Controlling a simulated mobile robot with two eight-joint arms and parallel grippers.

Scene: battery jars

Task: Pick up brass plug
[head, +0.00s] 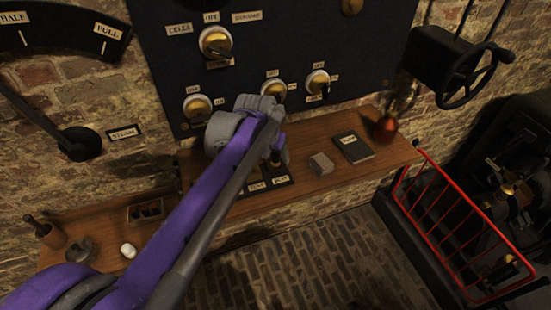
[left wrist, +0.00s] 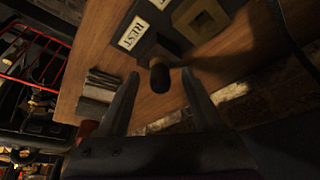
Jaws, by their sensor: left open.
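In the left wrist view, a plug with a dark, rounded handle (left wrist: 159,77) sticks out from a dark base beside a label reading REST (left wrist: 133,33). Its lower part is in shadow, so I cannot make out brass on it. My left gripper (left wrist: 163,88) is open, with one finger on each side of the handle and gaps between. I cannot tell whether a finger touches it. In the head view my left gripper (head: 280,157) is over the dark base on the shelf, and the arm hides most of the plug. My right gripper is not in view.
A brass block (left wrist: 201,19) stands close beside the plug. A dark panel with knobs rises behind. A red railing (head: 450,220) stands at right.

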